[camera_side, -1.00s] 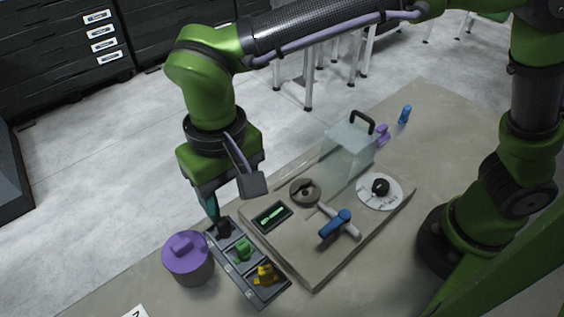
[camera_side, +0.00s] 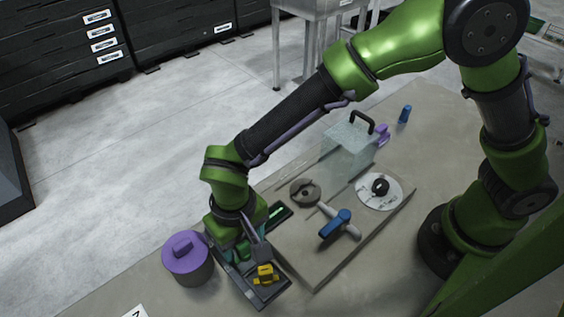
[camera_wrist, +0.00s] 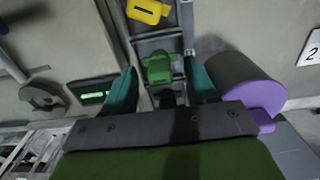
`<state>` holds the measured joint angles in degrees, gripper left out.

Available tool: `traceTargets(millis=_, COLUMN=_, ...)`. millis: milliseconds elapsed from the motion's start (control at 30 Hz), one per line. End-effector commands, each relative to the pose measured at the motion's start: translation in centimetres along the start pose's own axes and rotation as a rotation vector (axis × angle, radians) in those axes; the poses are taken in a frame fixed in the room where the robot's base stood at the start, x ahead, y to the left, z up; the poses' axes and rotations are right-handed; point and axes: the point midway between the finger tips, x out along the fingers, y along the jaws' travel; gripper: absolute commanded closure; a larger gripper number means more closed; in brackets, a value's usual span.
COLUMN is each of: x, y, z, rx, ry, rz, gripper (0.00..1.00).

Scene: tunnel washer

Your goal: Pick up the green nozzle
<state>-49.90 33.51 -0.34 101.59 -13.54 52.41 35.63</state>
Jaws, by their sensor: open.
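The green nozzle (camera_wrist: 158,68) sits in the middle compartment of a grey tray (camera_wrist: 157,45), seen in the wrist view. My gripper (camera_wrist: 162,88) is open, with one teal finger on each side of the tray and the nozzle between and slightly beyond the fingertips. In the side view my gripper (camera_side: 233,252) is low over the tray (camera_side: 262,297) and mostly hides the nozzle. A yellow nozzle (camera_side: 265,274) sits in the compartment at the tray's near end. A dark piece partly shows under my gripper in the wrist view.
A purple lidded pot (camera_side: 187,258) stands close beside the tray. On the other side lies a board (camera_side: 310,262) with a blue-handled valve (camera_side: 340,222), a round grey part (camera_side: 304,192) and a white disc (camera_side: 392,198). A clear box (camera_side: 346,150) stands behind.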

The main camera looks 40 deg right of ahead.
Motion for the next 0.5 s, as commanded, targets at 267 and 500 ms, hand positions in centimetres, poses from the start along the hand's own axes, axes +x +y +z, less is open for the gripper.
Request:
traceTargets(millis=267, x=0.77, y=-0.01, z=0.01, rx=0.0, ry=0.001, rz=0.0, gripper=0.43)
traceTargets(millis=500, x=0.73, y=-0.01, z=0.0, rx=0.0, ry=0.001, rz=-0.001, gripper=0.72)
